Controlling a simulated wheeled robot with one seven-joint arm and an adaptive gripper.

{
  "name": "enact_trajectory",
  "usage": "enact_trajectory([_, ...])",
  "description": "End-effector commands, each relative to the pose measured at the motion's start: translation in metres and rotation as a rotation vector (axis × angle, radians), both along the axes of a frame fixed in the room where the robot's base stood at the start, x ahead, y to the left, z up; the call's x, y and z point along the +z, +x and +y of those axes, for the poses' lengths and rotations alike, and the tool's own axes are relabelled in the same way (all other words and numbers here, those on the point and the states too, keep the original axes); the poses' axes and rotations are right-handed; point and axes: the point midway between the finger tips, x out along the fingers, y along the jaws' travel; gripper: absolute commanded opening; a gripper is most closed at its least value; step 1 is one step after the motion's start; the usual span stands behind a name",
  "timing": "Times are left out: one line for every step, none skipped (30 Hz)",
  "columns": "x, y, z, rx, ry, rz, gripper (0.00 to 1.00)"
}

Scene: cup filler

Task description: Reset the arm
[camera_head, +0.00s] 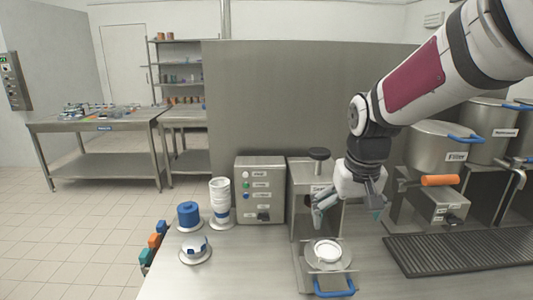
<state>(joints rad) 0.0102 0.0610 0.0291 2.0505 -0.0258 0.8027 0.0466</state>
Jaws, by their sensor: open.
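My arm reaches in from the upper right, white with a dark red panel. My gripper (348,210) hangs at its end, in front of the steel filling machine (301,185) with a black knob on top. Its fingers are spread apart, with nothing seen between them. A round white cup or lid (326,252) sits below the gripper on a steel plate with a blue handle (335,288). The gripper is above and apart from it. Part of the machine is hidden behind the gripper.
A control box (260,190) with coloured buttons stands left of the machine. Further left are stacked white cups (220,203), a blue round piece (188,214) and a white-and-blue item (195,249). Pots (440,148), an orange handle (440,180) and a dark grate (460,252) are right.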

Motion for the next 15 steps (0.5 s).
enact_trajectory([0.014, -0.017, -0.001, 0.001, -0.001, -0.021, 1.0])
enact_trajectory([0.02, -0.027, -0.001, 0.001, -0.003, -0.029, 1.0])
enact_trajectory([0.027, -0.041, -0.002, 0.002, -0.003, -0.039, 1.0])
enact_trajectory([0.032, -0.05, -0.002, 0.002, -0.004, -0.047, 1.0])
enact_trajectory([0.036, -0.061, -0.003, 0.003, -0.004, -0.055, 1.0])
enact_trajectory([0.042, -0.074, -0.003, 0.004, -0.005, -0.067, 1.0])
enact_trajectory([0.045, -0.084, -0.004, 0.004, -0.005, -0.076, 1.0])
enact_trajectory([0.048, -0.094, -0.004, 0.005, -0.005, -0.083, 1.0])
enact_trajectory([0.052, -0.108, -0.005, 0.006, -0.006, -0.093, 1.0])
enact_trajectory([0.054, -0.117, -0.005, 0.006, -0.006, -0.101, 1.0])
enact_trajectory([0.056, -0.127, -0.005, 0.007, -0.006, -0.11, 1.0])
enact_trajectory([0.058, -0.141, -0.006, 0.007, -0.006, -0.122, 1.0])
enact_trajectory([0.058, -0.15, -0.006, 0.008, -0.006, -0.129, 1.0])
enact_trajectory([0.059, -0.16, -0.006, 0.009, -0.006, -0.137, 1.0])
enact_trajectory([0.058, -0.171, -0.006, 0.01, -0.006, -0.147, 1.0])
